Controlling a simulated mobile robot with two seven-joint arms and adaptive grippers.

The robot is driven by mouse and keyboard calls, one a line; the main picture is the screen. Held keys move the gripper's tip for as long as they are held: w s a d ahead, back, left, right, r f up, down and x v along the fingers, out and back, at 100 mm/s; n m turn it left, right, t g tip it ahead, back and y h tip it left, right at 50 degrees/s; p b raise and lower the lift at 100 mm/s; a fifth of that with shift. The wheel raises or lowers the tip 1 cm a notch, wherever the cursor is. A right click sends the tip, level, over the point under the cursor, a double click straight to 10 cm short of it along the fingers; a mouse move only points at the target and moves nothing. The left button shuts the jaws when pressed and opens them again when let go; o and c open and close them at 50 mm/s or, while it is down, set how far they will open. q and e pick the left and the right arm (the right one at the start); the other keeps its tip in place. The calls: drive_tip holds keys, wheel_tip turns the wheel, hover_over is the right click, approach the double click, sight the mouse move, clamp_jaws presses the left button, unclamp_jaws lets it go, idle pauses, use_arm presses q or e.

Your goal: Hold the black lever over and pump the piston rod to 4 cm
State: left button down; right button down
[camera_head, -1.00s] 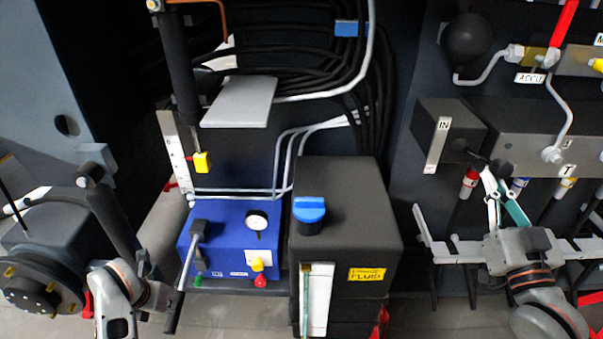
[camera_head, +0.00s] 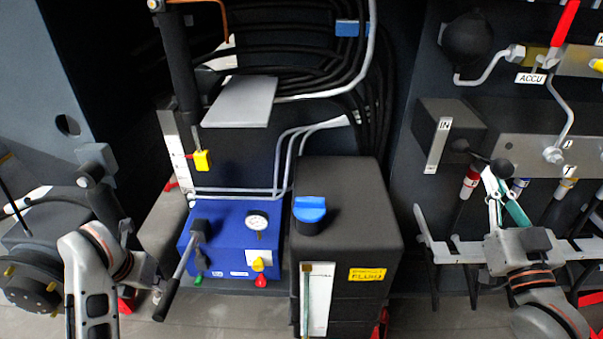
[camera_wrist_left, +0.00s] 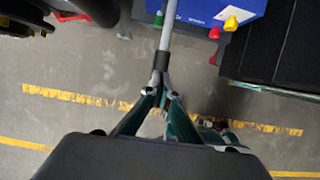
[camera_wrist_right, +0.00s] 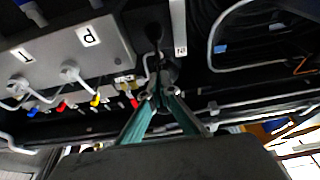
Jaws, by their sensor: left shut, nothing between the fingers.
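The blue pump box (camera_head: 232,240) has a lever with a grey rod and black handle (camera_head: 167,300), tilted down and left. My left gripper (camera_head: 157,293) is shut and empty, its fingertips at the handle's black grip, which also shows in the left wrist view (camera_wrist_left: 161,62). Contact is unclear. The black lever (camera_head: 501,168) with a round knob sits by the IN valve block (camera_head: 450,130). My right gripper (camera_head: 490,178) looks shut, its tips beside the lever; the right wrist view cannot settle contact. The piston rod (camera_head: 197,138) hangs from a black cylinder, with a yellow block (camera_head: 203,161) beside a white scale (camera_head: 176,150).
A black fluid tank (camera_head: 350,210) with a blue cap (camera_head: 309,210) stands right of the pump. A grey rack (camera_head: 455,248) lies below the valve block near my right arm. Bare floor (camera_wrist_left: 60,140) lies below the pump handle.

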use_arm(q)
drive_tip(key=shift+r, duration=0.2)
use_arm(e)
drive_tip(key=shift+r, duration=0.1)
wheel_tip(320, 180, down, 8)
drive_tip(key=shift+r, duration=0.15)
idle(0.5)
drive_tip(key=v, duration=1.2)
idle(1.1)
